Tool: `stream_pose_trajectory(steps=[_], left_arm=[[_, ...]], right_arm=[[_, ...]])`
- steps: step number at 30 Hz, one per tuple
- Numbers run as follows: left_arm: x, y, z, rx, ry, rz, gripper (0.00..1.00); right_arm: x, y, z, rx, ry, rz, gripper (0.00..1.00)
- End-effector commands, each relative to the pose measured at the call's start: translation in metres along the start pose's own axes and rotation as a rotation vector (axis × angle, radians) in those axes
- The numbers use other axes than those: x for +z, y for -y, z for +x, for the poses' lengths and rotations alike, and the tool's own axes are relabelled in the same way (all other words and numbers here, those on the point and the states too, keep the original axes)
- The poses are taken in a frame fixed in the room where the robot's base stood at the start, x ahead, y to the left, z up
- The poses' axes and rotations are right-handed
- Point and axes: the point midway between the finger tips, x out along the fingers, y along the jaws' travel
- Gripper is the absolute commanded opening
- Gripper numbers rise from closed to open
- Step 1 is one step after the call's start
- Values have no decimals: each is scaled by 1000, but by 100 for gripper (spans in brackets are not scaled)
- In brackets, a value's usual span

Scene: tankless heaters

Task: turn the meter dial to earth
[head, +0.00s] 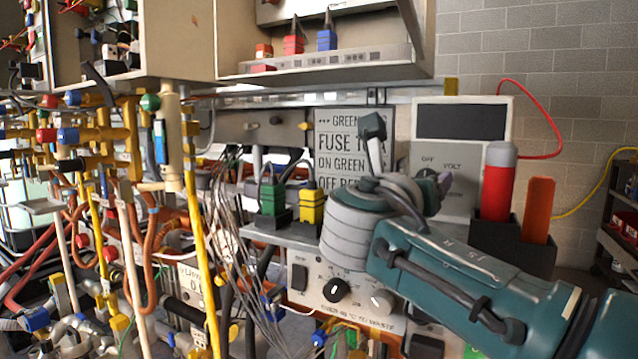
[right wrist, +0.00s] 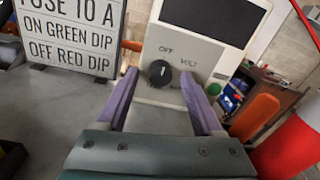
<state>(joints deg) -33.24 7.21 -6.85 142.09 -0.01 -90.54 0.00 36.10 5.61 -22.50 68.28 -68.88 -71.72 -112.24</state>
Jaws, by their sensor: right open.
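The meter (head: 459,122) is a pale grey box with a black screen, standing behind my right gripper in the head view. It also shows in the right wrist view (right wrist: 185,52). Its round black dial (right wrist: 159,74) sits below the words OFF and VOLT; no earth label is readable, and I cannot tell its setting surely. My right gripper (head: 436,186) is open in front of the meter. In the right wrist view its purple fingers (right wrist: 160,80) stand either side of the dial, with nothing visibly held. My left gripper is not in view.
A fuse sign (head: 350,145) stands left of the meter. Right of it, a holder (head: 497,240) carries a red cylinder (head: 497,185) and an orange piece (head: 538,208). A control panel with knobs (head: 336,290) is below. Pipes and cables crowd the left.

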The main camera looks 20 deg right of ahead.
Motion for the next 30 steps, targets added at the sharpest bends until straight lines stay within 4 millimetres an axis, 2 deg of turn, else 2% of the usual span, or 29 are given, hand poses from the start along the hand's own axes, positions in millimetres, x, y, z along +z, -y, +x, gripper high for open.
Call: stream_pose_trajectory(steps=[9, 27, 30], left_arm=[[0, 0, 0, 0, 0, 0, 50], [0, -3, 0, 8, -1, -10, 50], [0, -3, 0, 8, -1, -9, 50]], right_arm=[[0, 0, 3, 0, 0, 2, 67], [0, 0, 3, 0, -1, 1, 0], [0, 0, 3, 0, -1, 1, 0]])
